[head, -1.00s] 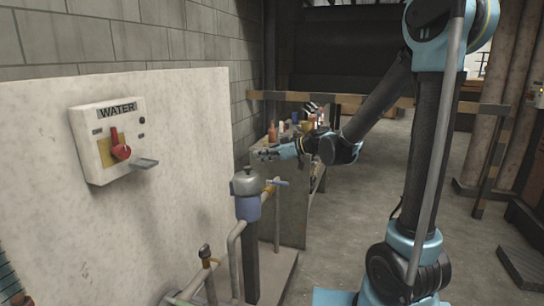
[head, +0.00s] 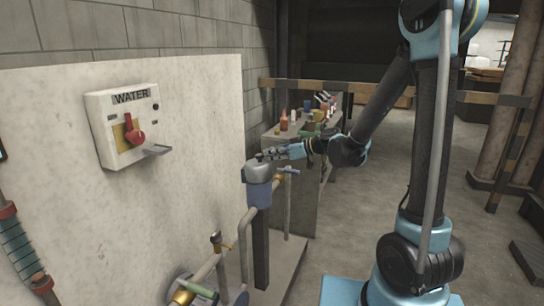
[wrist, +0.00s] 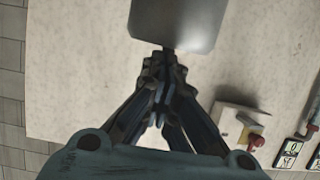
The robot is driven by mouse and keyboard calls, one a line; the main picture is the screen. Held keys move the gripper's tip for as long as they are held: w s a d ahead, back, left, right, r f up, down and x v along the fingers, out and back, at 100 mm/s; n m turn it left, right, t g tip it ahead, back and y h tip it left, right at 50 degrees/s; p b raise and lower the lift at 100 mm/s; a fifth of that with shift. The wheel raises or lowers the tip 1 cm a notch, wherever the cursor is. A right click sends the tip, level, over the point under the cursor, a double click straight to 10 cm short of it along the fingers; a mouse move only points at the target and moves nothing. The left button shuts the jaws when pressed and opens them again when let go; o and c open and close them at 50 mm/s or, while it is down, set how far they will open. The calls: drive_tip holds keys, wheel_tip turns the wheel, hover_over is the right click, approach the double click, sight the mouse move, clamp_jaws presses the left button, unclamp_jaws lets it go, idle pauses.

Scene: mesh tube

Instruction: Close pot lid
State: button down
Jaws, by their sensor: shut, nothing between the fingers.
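A grey metal lid (head: 258,171) sits at the top of a blue-grey pot (head: 259,193) on a dark post beside the white wall panel. In the head view the lid looks to be down over the pot, but I cannot tell whether any gap is left. My gripper (head: 262,155) is shut and empty, its fingertips at the lid's top edge; contact is unclear. In the wrist view a smooth grey plate, apparently the lid (wrist: 178,22), lies just beyond my fingertips (wrist: 162,58). The pot's inside is hidden.
A WATER box with a red lever (head: 134,135) is on the white panel (head: 205,120). Pipes and valves (head: 205,290) stand below the pot. A bench with bottles (head: 300,125) is behind it, before a striped barrier (head: 390,90). Floor to the right is open.

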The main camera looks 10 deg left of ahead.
drive_tip(key=shift+d+f, duration=0.35)
drive_tip(key=shift+f, duration=0.55)
drive_tip(key=shift+s+d+f, duration=0.15)
drive_tip(key=shift+s+f, duration=0.1)
drive_tip(key=shift+f, duration=0.05)
drive_tip(key=shift+s+d, duration=0.1)
drive_tip(key=shift+r, duration=0.15)
